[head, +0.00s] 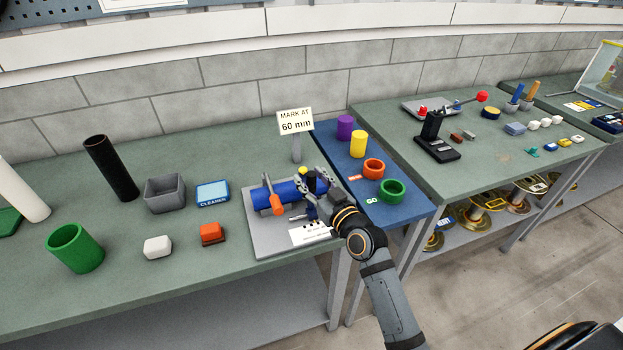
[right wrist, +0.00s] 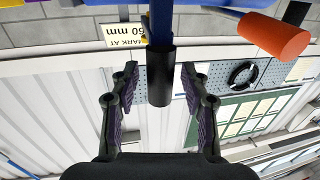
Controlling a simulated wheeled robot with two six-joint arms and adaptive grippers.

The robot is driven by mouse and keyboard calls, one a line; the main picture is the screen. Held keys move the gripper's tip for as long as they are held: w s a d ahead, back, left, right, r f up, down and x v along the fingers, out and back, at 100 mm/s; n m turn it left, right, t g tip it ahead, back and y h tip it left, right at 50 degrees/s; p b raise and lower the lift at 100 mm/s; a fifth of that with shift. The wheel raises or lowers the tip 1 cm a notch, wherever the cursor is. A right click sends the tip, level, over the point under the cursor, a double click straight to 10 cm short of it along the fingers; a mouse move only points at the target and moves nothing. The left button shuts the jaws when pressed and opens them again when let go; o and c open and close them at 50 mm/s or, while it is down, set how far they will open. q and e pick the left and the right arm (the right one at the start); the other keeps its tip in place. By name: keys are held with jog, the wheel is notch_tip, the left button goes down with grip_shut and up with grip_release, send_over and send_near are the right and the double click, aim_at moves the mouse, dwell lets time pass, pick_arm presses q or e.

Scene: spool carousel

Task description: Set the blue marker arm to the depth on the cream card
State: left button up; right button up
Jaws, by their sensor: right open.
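The cream card (head: 296,121) reads "MARK AT 60 mm" and stands on a post behind the marking jig (head: 262,236). It also shows upside down in the right wrist view (right wrist: 122,32). The jig carries a blue cylinder (head: 285,191) and an orange grip (head: 276,204). My right gripper (head: 316,189) is at the jig's right end and partly hides it. In the right wrist view, the blue marker arm (right wrist: 160,22) ends in a black grip (right wrist: 160,80). The black grip lies between my open fingers, with gaps on both sides. My left gripper is not in view.
A grey bin (head: 165,194), cleaner box (head: 213,193), white block (head: 157,248), orange-red block (head: 212,234) and green cup (head: 74,248) stand left of the jig. A blue mat (head: 408,215) with coloured rings lies right. The orange grip (right wrist: 273,36) also shows beside the gripper.

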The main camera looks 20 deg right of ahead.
grip_shut()
dwell(0.4)
jog(key=shift+w+d+f, duration=0.1)
jog(key=shift+d, duration=0.3)
jog(key=shift+c, duration=2)
grip_release()
jog(key=o, duration=0.4)
